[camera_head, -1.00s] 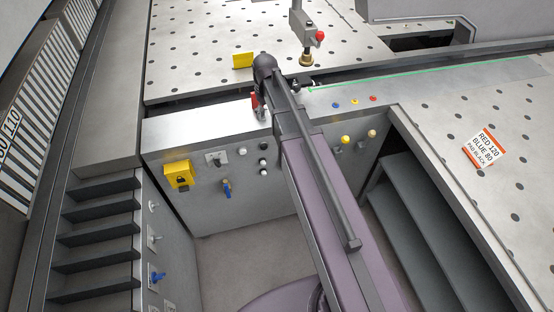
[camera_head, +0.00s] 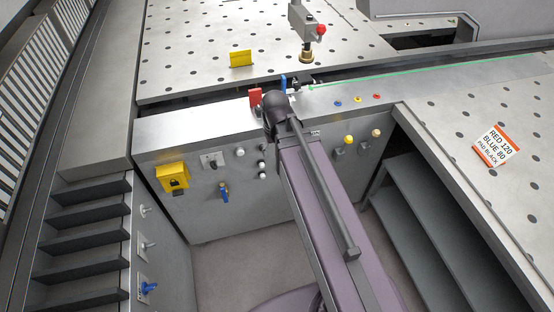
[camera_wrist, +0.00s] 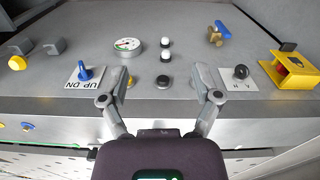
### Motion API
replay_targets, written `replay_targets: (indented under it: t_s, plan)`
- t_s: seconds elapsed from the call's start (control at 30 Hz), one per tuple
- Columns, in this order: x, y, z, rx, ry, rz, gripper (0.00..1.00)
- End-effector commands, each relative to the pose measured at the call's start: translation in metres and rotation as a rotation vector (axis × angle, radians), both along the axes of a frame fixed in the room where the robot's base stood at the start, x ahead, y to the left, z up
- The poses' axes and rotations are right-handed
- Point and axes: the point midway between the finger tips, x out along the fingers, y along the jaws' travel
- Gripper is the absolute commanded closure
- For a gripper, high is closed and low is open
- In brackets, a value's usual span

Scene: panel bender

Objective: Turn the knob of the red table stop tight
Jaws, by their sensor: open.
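In the head view the red table stop (camera_head: 255,97) stands upright at the back edge of the front ledge, just left of the dark end of my arm. Its lower part and its knob are not clear to see. In the wrist view my gripper (camera_wrist: 162,72) is open, its two fingers spread wide with nothing between them. It faces the front control panel (camera_wrist: 205,100), which appears upside down. The red stop does not show in the wrist view. In the head view my arm hides the gripper fingers.
A blue stop (camera_head: 283,83) stands right of the red one. The yellow lock box (camera_head: 173,178), a blue-handled valve (camera_head: 224,192) and white knobs (camera_head: 239,152) stick out of the panel. A gauge (camera_wrist: 127,44) and a blue selector (camera_wrist: 86,73) show in the wrist view.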

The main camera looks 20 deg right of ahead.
Motion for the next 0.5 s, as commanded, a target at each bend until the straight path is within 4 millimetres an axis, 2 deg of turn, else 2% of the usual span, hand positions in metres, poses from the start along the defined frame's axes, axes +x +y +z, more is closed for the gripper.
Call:
replay_targets:
  t_s: [0.03, 0.2, 0.5]
  plan:
    - [-0.009, 0.000, -0.006, 0.000, 0.000, -0.015, 0.19]
    - [-0.022, 0.000, -0.011, 0.000, 0.000, -0.054, 0.19]
    - [-0.027, 0.000, -0.012, 0.000, 0.000, -0.073, 0.19]
